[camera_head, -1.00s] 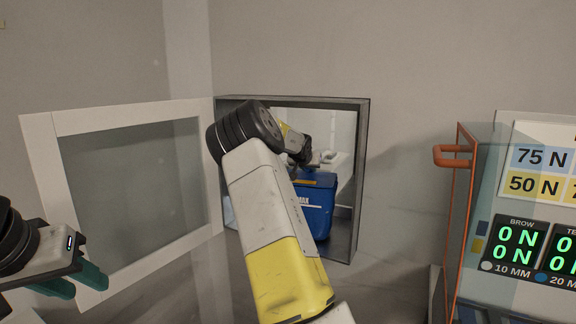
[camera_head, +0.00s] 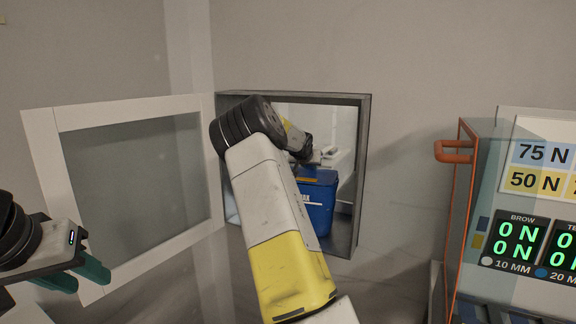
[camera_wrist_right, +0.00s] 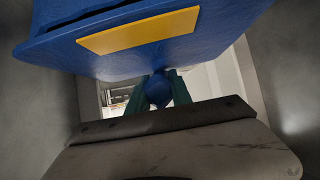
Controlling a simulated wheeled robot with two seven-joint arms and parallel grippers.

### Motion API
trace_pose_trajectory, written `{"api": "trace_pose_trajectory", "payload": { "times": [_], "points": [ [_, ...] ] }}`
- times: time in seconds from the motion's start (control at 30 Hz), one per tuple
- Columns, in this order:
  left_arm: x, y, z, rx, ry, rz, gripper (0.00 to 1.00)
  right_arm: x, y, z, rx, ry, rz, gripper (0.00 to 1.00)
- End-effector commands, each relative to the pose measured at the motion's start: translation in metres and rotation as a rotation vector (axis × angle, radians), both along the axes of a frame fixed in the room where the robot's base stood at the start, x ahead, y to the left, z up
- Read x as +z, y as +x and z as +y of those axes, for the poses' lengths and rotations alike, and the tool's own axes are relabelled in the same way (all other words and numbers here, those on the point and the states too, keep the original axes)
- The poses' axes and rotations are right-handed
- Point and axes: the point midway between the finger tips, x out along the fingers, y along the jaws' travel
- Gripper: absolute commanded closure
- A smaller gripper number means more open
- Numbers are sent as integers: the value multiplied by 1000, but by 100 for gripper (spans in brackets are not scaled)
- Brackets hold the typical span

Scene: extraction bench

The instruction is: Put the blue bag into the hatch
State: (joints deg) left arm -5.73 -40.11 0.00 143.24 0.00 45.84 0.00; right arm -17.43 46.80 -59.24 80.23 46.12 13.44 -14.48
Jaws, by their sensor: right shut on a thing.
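The blue bag (camera_head: 317,205) is inside the opening of the hatch (camera_head: 366,150), a grey-framed recess in the wall. It looks upright, with a yellow patch on top, and my right arm covers its left part. My right gripper (camera_wrist_right: 159,92) is shut on a round blue part of the bag, its teal fingers on either side. In the right wrist view the bag's body (camera_wrist_right: 150,52) fills the top. In the head view the fingers are hidden behind the wrist. My left gripper (camera_head: 80,280) is open and empty at the lower left, its teal fingers apart.
The white-framed glass door (camera_head: 135,190) stands swung open left of the hatch. A test machine (camera_head: 500,220) with green displays and an orange handle (camera_head: 452,152) stands at the right. Bare wall lies between hatch and machine.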

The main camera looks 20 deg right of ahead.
Motion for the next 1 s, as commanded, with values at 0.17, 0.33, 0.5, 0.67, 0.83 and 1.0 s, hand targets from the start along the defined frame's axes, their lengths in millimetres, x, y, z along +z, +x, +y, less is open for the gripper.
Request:
{"api": "trace_pose_trajectory", "payload": {
  "times": [0.17, 0.33, 0.5, 0.67, 0.83, 1.0],
  "points": [
    [0, 0, 0, 0, 0, 0, 64, -2, 0, 0, -1, -1, -2, 100],
    [0, 0, 0, 0, 0, 0, 64, -3, 0, 0, 0, 1, 1, 100],
    [0, 0, 0, 0, 0, 0, 64, -4, 0, 0, 0, 2, 2, 55],
    [0, 0, 0, 0, 0, 0, 64, -4, 0, 0, 0, 1, 2, 49],
    [0, 0, 0, 0, 0, 0, 64, -6, -1, 1, 1, 4, 6, 49],
    [0, 0, 0, 0, 0, 0, 64, 5, -10, 10, 2, 2, 2, 49]
  ]
}}
